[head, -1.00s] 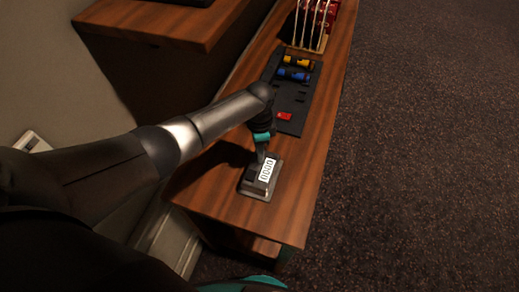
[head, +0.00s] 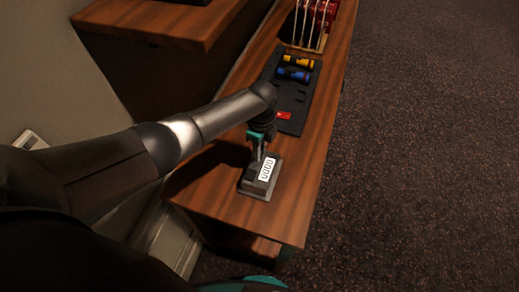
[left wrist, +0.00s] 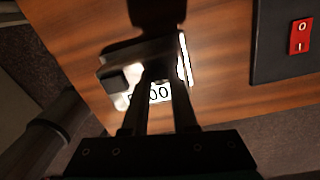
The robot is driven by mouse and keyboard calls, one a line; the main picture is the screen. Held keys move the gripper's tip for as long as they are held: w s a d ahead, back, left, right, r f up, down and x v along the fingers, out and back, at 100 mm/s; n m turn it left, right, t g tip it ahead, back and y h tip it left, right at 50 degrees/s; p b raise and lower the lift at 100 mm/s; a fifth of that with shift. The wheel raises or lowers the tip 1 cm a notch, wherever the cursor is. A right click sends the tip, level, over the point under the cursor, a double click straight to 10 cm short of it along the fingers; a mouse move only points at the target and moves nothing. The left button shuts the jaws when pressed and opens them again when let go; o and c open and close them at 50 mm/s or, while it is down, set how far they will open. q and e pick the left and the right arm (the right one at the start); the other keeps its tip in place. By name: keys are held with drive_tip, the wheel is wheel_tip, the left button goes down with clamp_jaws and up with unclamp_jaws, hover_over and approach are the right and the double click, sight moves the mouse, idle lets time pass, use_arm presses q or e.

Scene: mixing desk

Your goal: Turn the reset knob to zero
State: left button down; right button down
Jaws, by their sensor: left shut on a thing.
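A small grey counter box (head: 259,190) with a white digit display (head: 266,170) sits on the near end of the wooden desk. The display seems to read zeros in the head view; in the left wrist view the fingers partly cover it (left wrist: 160,93). My left gripper (head: 259,155) points down at the far end of the box. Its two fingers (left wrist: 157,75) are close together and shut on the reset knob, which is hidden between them. My right gripper is not in view.
Beyond the counter lies a black panel (head: 291,104) with a red rocker switch (head: 283,115). It also holds a blue cylinder (head: 293,75) and a yellow cylinder (head: 298,62). Upright pale rods (head: 309,25) stand at the far end. A wooden cabinet (head: 150,22) is at left.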

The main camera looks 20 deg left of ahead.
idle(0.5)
use_arm(q)
drive_tip(key=c, duration=0.7)
unclamp_jaws()
wheel_tip(320, 180, up, 15)
drive_tip(key=p, duration=0.1)
drive_tip(key=shift+w+r+p, duration=0.15)
drive_tip(key=shift+w+p, duration=0.15)
